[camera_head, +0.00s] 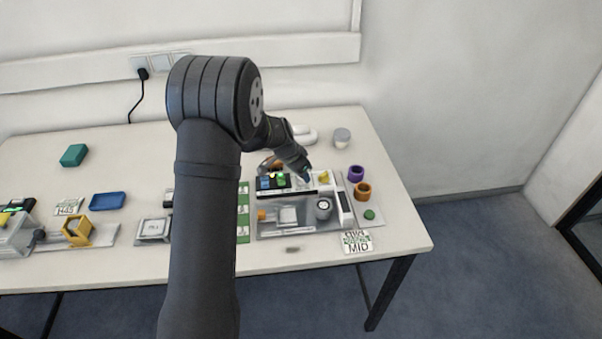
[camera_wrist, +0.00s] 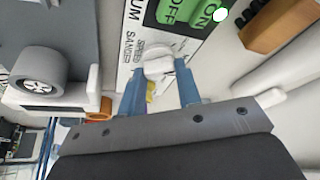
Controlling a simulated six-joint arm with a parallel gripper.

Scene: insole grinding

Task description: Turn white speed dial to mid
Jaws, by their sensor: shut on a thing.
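The white speed dial (camera_wrist: 157,60) shows in the wrist view on a white label panel (camera_wrist: 124,60) with SPEED and SANDER lettering. My gripper (camera_wrist: 160,82) has its two blue fingers on either side of the dial and is shut on it. The fingers hide part of the dial, and I cannot read its setting. In the head view my gripper (camera_head: 305,174) reaches down to the control panel of the grinding station, and the dial is too small to make out there.
A grey roller (camera_wrist: 38,77) stands at the left in the wrist view. In the head view a card reading MID (camera_head: 357,242) lies at the front, and purple (camera_head: 356,173) and orange (camera_head: 362,190) rings stand to the right.

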